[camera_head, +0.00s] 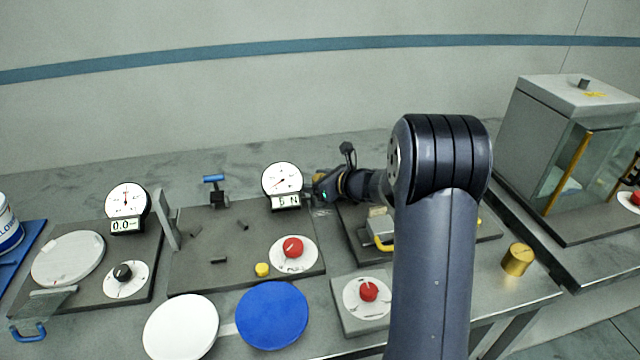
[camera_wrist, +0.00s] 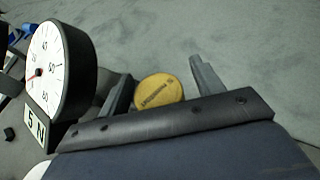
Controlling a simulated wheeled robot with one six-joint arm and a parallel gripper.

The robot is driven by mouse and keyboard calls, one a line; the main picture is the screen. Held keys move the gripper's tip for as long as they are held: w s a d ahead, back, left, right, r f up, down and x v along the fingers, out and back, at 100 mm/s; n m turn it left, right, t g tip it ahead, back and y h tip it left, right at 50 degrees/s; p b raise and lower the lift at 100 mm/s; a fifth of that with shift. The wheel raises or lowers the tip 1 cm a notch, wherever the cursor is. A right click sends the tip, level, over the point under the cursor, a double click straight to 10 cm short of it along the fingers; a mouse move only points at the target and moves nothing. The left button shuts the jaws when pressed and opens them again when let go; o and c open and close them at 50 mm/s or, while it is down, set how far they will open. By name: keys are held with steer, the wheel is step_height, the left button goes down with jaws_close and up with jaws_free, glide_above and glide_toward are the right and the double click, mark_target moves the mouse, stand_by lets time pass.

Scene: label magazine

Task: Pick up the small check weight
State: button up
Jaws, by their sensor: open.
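A round yellow-gold disc-topped piece with dark lettering (camera_wrist: 158,91), which looks like the small check weight, lies between the two fingers of my gripper (camera_wrist: 160,84) in the wrist view. The fingers are open and stand apart on either side of it; I cannot tell whether either touches it. In the head view my gripper (camera_head: 322,188) is at the back of the bench, just right of a dial gauge (camera_head: 282,180), and a bit of gold shows there. A larger brass cylinder (camera_head: 518,260) stands at the bench's front right.
The dial gauge (camera_wrist: 62,75) with its "5 N" display stands close left of my gripper. A grey fixture with a yellow handle (camera_head: 383,243) is partly behind my arm. A glass-fronted cabinet (camera_head: 570,150) stands at right. White (camera_head: 180,328) and blue (camera_head: 272,315) discs lie in front.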

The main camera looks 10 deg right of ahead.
steer(key=shift+c, duration=0.2)
jaws_close()
stand_by(0.4)
steer(key=shift+r, duration=0.1)
